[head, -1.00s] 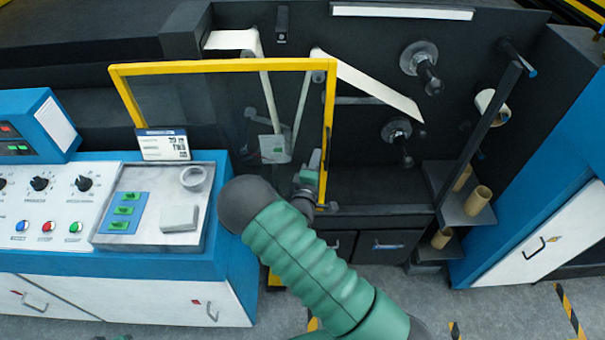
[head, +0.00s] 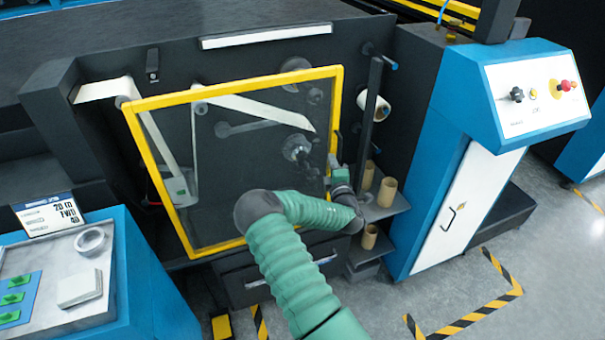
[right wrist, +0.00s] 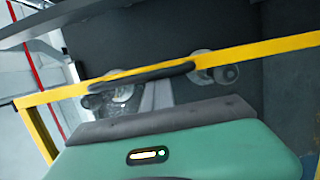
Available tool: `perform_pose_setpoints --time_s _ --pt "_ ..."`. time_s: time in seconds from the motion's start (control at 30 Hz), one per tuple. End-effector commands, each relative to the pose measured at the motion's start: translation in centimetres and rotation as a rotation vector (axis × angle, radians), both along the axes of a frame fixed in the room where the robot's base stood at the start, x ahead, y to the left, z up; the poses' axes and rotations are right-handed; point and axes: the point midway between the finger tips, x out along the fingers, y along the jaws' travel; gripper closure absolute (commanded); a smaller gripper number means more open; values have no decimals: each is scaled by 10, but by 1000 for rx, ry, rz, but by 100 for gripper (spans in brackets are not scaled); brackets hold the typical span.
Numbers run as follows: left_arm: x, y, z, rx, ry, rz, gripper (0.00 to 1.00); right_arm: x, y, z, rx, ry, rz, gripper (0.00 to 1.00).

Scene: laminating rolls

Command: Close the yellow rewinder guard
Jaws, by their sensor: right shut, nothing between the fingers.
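The yellow rewinder guard (head: 238,88) is a yellow frame with a clear panel. It stands across the front of the dark rewinder, and the spindles and web show through it. Whether it sits flush cannot be told. My right gripper (head: 338,174) is shut and empty at the guard's right upright, beside its dark handle (head: 338,143). In the right wrist view, the handle (right wrist: 142,77) lies along the yellow bar (right wrist: 255,50) just beyond the gripper (right wrist: 162,120). Contact with the frame cannot be told. My left gripper is not in view.
A dark upright post (head: 371,112) and a shelf with cardboard cores (head: 387,191) stand just right of the guard. A blue and white cabinet (head: 455,190) is farther right. A control desk (head: 75,275) is at the lower left.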

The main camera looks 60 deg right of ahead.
Motion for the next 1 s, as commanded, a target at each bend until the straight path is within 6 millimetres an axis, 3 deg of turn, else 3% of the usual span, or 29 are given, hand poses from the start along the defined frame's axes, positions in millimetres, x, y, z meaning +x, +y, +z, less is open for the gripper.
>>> perform_pose_setpoints --time_s 0.2,0.4,1.0 --pt "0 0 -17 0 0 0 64 -28 -43 -2 -3 -3 9 100" --pt "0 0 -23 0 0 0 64 -44 -66 -1 -2 -3 12 100" --pt "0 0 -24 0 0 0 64 -47 -74 2 -3 -6 18 100"
